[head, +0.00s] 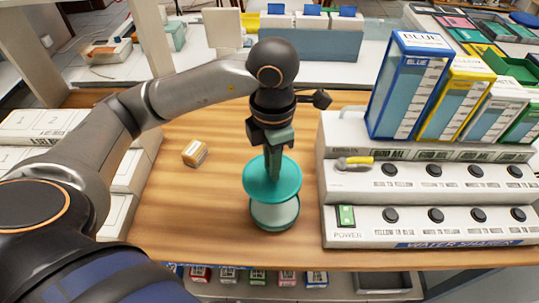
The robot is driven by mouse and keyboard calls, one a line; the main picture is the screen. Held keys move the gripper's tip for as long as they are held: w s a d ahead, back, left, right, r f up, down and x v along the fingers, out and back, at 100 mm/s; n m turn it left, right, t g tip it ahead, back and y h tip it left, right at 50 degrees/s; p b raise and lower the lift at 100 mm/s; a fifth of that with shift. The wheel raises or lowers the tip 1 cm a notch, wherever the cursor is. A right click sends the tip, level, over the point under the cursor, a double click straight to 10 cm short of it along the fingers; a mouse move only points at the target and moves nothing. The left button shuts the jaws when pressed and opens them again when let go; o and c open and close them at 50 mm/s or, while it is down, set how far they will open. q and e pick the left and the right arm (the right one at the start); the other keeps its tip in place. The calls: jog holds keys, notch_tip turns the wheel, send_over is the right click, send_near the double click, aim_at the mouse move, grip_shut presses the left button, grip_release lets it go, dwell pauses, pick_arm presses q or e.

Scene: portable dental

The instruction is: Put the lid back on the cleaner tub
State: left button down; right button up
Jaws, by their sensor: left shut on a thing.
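The teal lid (258,181) is a round disc in the head view, near the middle of the wooden table. My left gripper (272,172) comes down on it from above and is shut on it. The cleaner tub (274,215) is a pale green-white round container with a teal base, upright on the table near its front edge. The lid is directly above the tub and hides most of its top. I cannot tell whether the lid touches the rim. My right gripper is not in view.
A white water shaker (425,222) with black knobs stands right of the tub, with coloured boxes (410,85) on top. A small orange-and-white box (195,153) lies to the left. White drawers (130,172) line the left side. The wooden table (195,215) is clear around the tub.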

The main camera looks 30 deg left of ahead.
aim_at(275, 191)
pick_arm(q)
jog(key=m, duration=0.5)
jog(key=shift+s+d+f+m, duration=0.15)
jog(key=shift+d+f+m, duration=0.15)
jog(key=shift+d+f, duration=0.1)
jog(key=m, duration=0.2)
jog(key=shift+s+d+f+m, duration=0.1)
jog(key=shift+d+f+m, duration=0.1)
jog(key=shift+m, duration=0.2)
jog(key=shift+f+b, duration=0.6)
jog(key=shift+f, duration=0.35)
notch_tip(275, 191, down, 4)
jog(key=b, duration=0.2)
jog(key=shift+r+b, duration=0.25)
jog(key=shift+b, duration=0.05)
jog(key=shift+f+b, duration=0.3)
jog(key=shift+f, duration=0.2)
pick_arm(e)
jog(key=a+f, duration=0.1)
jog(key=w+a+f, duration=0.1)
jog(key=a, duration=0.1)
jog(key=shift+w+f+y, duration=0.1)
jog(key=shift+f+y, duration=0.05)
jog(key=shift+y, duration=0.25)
pick_arm(q)
jog(key=shift+b, duration=0.3)
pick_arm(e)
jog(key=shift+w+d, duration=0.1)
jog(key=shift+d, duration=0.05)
